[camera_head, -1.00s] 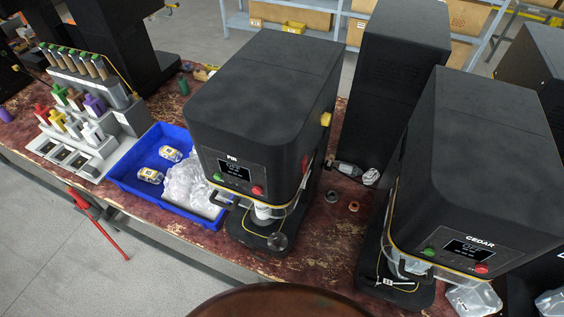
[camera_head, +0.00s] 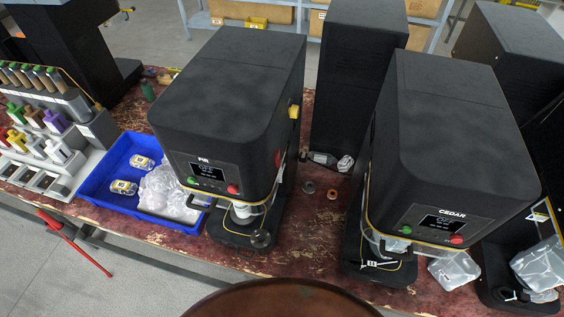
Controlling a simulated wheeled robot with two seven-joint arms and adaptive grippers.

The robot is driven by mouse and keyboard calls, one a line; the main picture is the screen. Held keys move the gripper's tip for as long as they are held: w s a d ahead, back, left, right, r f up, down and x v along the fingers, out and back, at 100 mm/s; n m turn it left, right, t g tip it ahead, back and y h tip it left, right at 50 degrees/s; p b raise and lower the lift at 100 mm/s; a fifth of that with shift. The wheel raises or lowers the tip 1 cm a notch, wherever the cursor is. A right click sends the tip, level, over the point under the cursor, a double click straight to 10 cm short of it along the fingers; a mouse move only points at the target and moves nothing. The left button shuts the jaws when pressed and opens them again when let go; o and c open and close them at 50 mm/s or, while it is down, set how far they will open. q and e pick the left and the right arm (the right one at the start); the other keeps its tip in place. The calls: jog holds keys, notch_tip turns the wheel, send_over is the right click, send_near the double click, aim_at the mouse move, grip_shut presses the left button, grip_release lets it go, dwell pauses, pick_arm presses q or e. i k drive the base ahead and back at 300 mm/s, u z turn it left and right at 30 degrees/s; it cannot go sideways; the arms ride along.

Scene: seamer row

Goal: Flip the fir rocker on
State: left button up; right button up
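The fir seamer (camera_head: 232,95) is a black machine with FIR lettered on its front, standing on the worn red bench left of centre. Its small screen (camera_head: 209,172) seems to read OFF, with a green button (camera_head: 191,180) to its left and a red button (camera_head: 233,188) to its right. On its right side are a yellow part (camera_head: 294,112) and, lower down, a narrow red part (camera_head: 280,160). I cannot tell whether either is the rocker, or its position. A clear jar-like thing (camera_head: 243,212) sits under the head. Neither gripper is in view.
The cedar seamer (camera_head: 455,130) stands to the right, its screen seeming to read OFF. A blue tray (camera_head: 100,197) with clear packs is left of fir. A tall black cabinet (camera_head: 357,75) stands behind the gap. Small rings (camera_head: 309,187) lie between the seamers.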

aim_at(277, 160)
jog(key=u, duration=1.7)
jog(key=k, duration=1.25)
jog(key=z, duration=1.05)
jog(key=i, duration=0.5)
jog(key=u, duration=0.05)
